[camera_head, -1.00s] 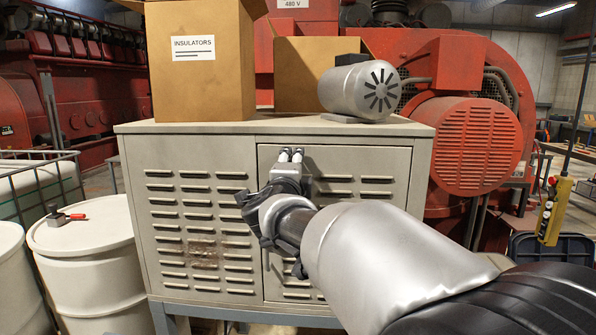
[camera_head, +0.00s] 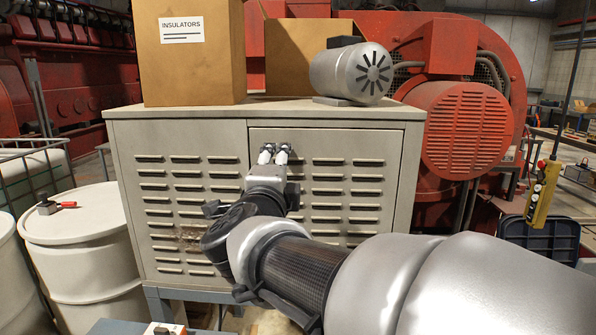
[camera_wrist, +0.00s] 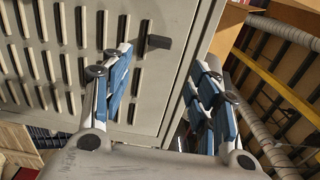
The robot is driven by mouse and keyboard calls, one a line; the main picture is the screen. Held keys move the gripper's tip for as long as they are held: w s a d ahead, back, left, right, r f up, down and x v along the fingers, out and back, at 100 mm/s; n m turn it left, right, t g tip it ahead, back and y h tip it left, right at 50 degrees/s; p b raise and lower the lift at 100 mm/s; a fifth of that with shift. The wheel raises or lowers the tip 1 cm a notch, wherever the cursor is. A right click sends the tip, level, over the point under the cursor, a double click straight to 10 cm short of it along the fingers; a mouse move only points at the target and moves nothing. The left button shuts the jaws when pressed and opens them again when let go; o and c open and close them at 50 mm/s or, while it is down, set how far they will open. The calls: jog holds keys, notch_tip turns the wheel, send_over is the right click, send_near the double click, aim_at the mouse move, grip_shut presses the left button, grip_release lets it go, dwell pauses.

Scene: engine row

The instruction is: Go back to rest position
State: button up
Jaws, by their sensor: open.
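My gripper (camera_head: 273,155) is in front of the grey louvred cabinet (camera_head: 190,128) in the head view, at its right-hand door near the top. In the wrist view my gripper (camera_wrist: 160,85) has its two blue-padded fingers spread wide apart, with nothing between them but the view of the cabinet door (camera_wrist: 85,25). A small dark handle (camera_wrist: 155,42) on the cabinet shows between the fingers. The right-hand door looks closed. I cannot tell how far the fingertips are from the door.
On the cabinet top stand a cardboard box labelled INSULATORS (camera_head: 195,65), an open box (camera_head: 300,50) and a silver motor (camera_head: 350,72). White drums (camera_head: 85,225) stand at the left. A yellow control pendant (camera_head: 543,195) hangs at the right. Red machinery (camera_head: 470,130) stands behind.

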jog(key=shift+s, duration=0.15)
jog(key=s+d+f+n+g, duration=0.4)
jog(key=s+d+f+n, duration=0.2)
jog(key=s+f, duration=0.2)
jog(key=s+d+f+n+g, duration=0.4)
jog(key=s+d+f+n, duration=0.2)
jog(key=s+f, duration=0.3)
jog(key=s+d+f+n+g, duration=0.5)
jog(key=s+d+f+n, duration=0.1)
jog(key=s, duration=0.9)
notch_tip(320, 180, down, 2)
jog(key=shift+s+d+f+n+y, duration=0.15)
jog(key=shift+d+n+y, duration=0.15)
jog(key=shift+d, duration=0.5)
